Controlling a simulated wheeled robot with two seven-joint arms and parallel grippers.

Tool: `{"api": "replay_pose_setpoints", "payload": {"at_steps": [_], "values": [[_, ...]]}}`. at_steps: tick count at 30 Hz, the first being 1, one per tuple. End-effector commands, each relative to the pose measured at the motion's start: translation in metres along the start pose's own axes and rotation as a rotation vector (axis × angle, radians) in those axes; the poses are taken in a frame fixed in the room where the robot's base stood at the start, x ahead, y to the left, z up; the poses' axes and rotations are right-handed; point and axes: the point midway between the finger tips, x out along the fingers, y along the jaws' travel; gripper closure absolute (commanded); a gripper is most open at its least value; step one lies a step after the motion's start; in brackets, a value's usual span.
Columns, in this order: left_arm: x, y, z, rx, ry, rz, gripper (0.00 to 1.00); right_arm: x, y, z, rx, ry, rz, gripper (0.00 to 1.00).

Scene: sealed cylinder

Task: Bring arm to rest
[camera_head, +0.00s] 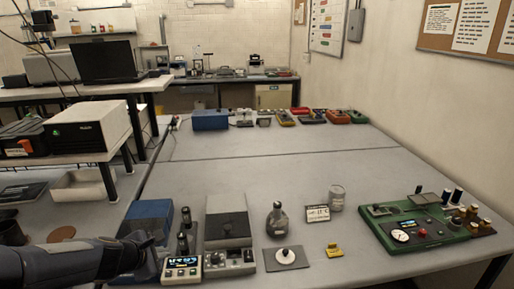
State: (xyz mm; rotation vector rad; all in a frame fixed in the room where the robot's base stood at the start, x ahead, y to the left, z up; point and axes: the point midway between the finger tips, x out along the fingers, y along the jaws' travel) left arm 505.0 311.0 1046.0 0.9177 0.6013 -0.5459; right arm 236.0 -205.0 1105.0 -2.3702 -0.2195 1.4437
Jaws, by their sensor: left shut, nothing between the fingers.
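My left arm comes in from the lower left. Its dark gripper (146,251) is at the front left of the near table, over the front part of a blue device (148,212) and left of a device with a lit display (182,267). The gripper is shut and empty; its fingertips are small and dark, hard to make out against the equipment behind. I cannot tell whether it touches the blue device. My right gripper is not in view.
A grey-topped device (228,222), a dark bottle (277,219), a plate with a white disc (286,256), a yellow item (333,250), a small sign (317,214), a grey cylinder (337,197) and a green panel (425,235) stand on the table (260,174). Its middle is clear.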

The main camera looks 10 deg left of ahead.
Motion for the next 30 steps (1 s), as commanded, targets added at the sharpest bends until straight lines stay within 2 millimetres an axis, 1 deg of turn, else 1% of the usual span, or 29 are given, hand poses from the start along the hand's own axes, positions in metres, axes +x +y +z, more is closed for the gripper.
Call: {"api": "replay_pose_setpoints", "payload": {"at_steps": [1, 2, 3, 5, 6, 8, 9, 11, 12, 13, 15, 19, 23, 30], "values": [[-0.018, -0.002, 0.017, 0.102, -0.035, 0.001, 1.00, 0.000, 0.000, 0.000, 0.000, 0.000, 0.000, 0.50], [-0.030, -0.006, 0.028, 0.180, -0.059, -0.004, 1.00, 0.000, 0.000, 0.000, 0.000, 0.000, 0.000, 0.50], [-0.047, -0.014, 0.043, 0.301, -0.094, -0.012, 1.00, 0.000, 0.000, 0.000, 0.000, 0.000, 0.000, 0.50], [-0.076, -0.032, 0.063, 0.506, -0.145, -0.028, 1.00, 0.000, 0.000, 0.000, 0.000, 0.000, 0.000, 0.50], [-0.096, -0.047, 0.074, 0.648, -0.176, -0.041, 1.00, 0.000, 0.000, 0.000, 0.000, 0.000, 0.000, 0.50], [-0.123, -0.072, 0.084, 0.858, -0.215, -0.063, 1.00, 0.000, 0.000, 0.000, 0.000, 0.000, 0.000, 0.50], [-0.139, -0.090, 0.087, 0.993, -0.236, -0.078, 1.00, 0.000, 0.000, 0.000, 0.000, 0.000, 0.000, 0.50], [-0.161, -0.115, 0.086, 1.182, -0.257, -0.104, 1.00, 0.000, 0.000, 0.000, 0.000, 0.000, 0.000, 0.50], [-0.172, -0.132, 0.084, 1.296, -0.268, -0.123, 1.00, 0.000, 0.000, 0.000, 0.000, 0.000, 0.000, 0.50], [-0.180, -0.142, 0.081, 1.375, -0.272, -0.136, 1.00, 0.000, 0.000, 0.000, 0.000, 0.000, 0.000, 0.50], [-0.194, -0.164, 0.072, 1.530, -0.278, -0.167, 1.00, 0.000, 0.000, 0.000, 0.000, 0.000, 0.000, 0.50], [-0.208, -0.190, 0.058, 1.714, -0.279, -0.213, 1.00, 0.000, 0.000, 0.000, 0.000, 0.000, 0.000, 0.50], [-0.212, -0.198, 0.051, 1.781, -0.275, -0.234, 1.00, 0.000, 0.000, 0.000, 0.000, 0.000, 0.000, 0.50], [-0.212, -0.198, 0.051, 1.783, -0.276, -0.236, 1.00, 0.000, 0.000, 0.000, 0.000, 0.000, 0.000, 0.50]]}}
